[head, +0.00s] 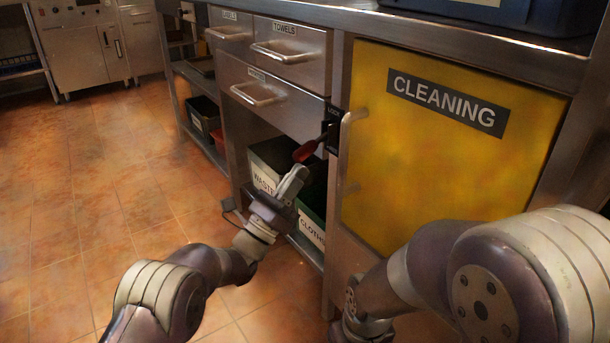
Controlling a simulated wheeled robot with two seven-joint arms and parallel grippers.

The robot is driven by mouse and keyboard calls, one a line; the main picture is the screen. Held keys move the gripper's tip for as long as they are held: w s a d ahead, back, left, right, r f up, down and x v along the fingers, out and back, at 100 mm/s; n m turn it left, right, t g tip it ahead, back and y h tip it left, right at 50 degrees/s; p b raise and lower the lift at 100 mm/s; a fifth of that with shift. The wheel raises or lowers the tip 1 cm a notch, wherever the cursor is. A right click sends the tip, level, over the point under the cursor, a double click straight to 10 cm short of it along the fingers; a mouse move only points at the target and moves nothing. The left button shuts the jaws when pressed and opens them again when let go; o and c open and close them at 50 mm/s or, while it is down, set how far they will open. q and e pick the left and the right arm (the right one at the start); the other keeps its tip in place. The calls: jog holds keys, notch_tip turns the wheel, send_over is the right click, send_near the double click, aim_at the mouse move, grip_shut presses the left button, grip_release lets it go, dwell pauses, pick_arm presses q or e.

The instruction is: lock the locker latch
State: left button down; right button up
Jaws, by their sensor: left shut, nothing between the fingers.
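The yellow locker door (440,150) marked CLEANING is shut, with a vertical metal handle (344,150) on its left side. The latch has a black plate (332,130) on the post left of the door. Its red lever (309,149) slants down and left from the plate, away from the door. My left gripper (298,175) is shut and empty, just below the red lever; I cannot tell if they touch. My right arm (430,260) reaches in from the right, low in front of the locker; its fingers are not visible.
Drawers (285,75) with bar handles sit left of the locker. Below them, bins marked WASTE (264,184) and CLOTHS (311,231) stand on a shelf, partly behind my left gripper. A blue crate (520,12) is on the counter. Open tiled floor (100,190) lies left.

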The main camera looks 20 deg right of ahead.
pick_arm(q)
jog(key=r, duration=0.1)
jog(key=r+p, duration=0.1)
jog(key=a+p, duration=0.1)
jog(key=shift+s+r, duration=0.25)
jog(key=shift+r, duration=0.15)
jog(key=shift+a+r+g+y+p, duration=0.2)
jog(key=shift+r+g+y+p, duration=0.1)
jog(key=shift+g+y+p, duration=0.25)
notch_tip(320, 180, up, 8)
jog(key=f+m+g+y+p, duration=0.15)
jog(key=g+y+p, duration=0.35)
jog(key=p, duration=0.6)
send_over(296, 157)
jog(key=v, duration=0.2)
jog(key=shift+s+a+r+t+y, duration=0.15)
jog(key=shift+s+r+t+y, duration=0.05)
jog(key=shift+r+t+y, duration=0.3)
pick_arm(e)
notch_tip(296, 157, up, 15)
jog(key=shift+s, duration=0.45)
jog(key=shift+a, duration=0.1)
